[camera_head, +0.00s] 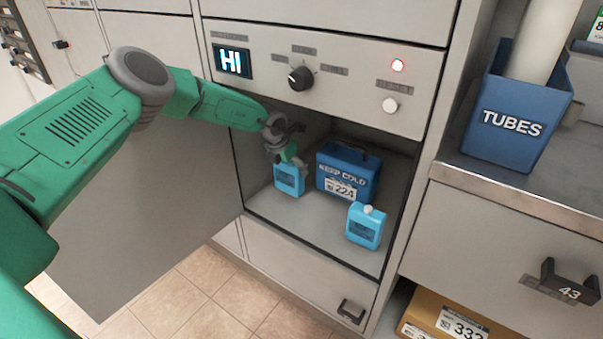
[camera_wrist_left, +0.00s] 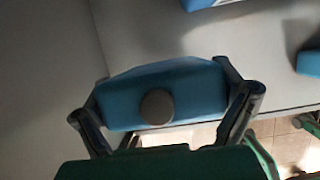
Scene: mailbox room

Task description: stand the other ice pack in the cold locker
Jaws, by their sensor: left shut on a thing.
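The cold locker (camera_head: 305,207) is open, its door (camera_head: 150,220) swung out to the left. My left gripper (camera_head: 287,160) reaches inside and is shut on a light blue ice pack (camera_head: 289,179), held upright at the locker's left side. In the left wrist view the fingers (camera_wrist_left: 165,105) clasp this ice pack (camera_wrist_left: 190,88) on both sides, its round cap facing the camera. Whether its base touches the floor I cannot tell. Another light blue ice pack (camera_head: 365,227) stands at the front right. A dark blue "KEEP COLD" box (camera_head: 346,172) stands behind, between them. My right gripper is not in view.
A blue "TUBES" bin (camera_head: 515,123) stands on the right counter. A cardboard box (camera_head: 450,317) sits below.

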